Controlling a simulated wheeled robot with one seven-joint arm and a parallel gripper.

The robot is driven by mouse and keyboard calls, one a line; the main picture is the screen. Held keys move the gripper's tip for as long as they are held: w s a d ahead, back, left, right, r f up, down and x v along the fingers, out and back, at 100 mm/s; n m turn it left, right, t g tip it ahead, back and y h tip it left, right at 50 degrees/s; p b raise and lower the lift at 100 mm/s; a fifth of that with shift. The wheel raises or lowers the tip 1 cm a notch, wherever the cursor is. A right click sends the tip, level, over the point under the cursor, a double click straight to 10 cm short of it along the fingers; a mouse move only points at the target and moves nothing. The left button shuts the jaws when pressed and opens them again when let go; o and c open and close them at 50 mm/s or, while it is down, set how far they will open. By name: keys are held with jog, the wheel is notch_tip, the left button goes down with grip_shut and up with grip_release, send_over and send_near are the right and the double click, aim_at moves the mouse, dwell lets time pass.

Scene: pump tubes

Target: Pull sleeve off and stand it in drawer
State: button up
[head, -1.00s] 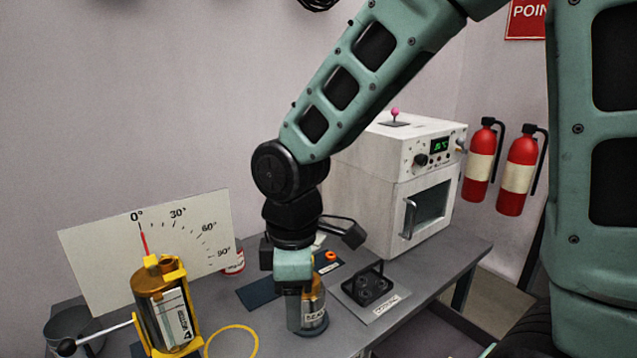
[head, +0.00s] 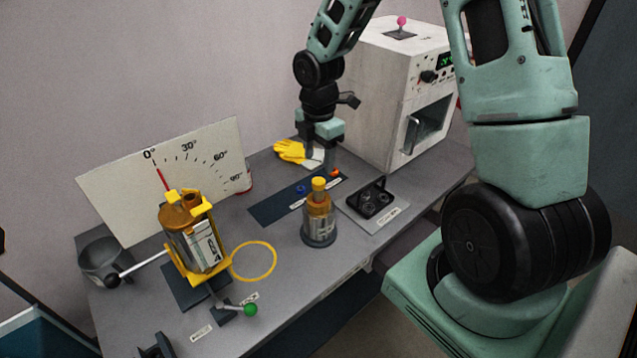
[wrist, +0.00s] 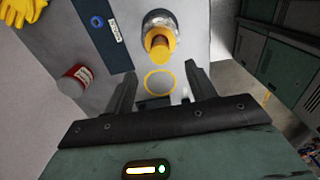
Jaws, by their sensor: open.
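An amber tube with a yellow cap (head: 319,186) stands upright on the bench, with a clear, labelled sleeve (head: 319,229) around its lower part. Seen from above in the wrist view, the yellow-capped tube (wrist: 160,42) stands within a grey ring, beyond my fingertips. My gripper (head: 321,152) is open and empty, above and behind the tube. Both fingers show apart in the wrist view (wrist: 161,76). What seems to be the drawer (head: 408,246) shows as a dark shape under the bench's right edge; its inside is mostly hidden by my own body.
Left of the tube are a yellow stand holding an amber cylinder (head: 190,240), a yellow ring (head: 253,261) and a green-knobbed lever (head: 249,310). Right are a black fixture (head: 371,196) and a white oven (head: 385,90). A blue mat (head: 275,207) and yellow glove (head: 290,151) lie behind.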

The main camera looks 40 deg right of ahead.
aim_at(319, 181)
notch_tip(319, 181, down, 10)
jog(key=shift+f+p, duration=0.1)
jog(key=shift+p, duration=0.35)
jog(key=shift+c, duration=0.4)
grip_shut()
jog(key=shift+r+p, duration=0.65)
jog(key=shift+r, duration=0.05)
dwell(0.4)
jog(key=shift+r+p, duration=2.05)
jog(key=shift+r, duration=0.25)
jog(key=shift+f, duration=0.1)
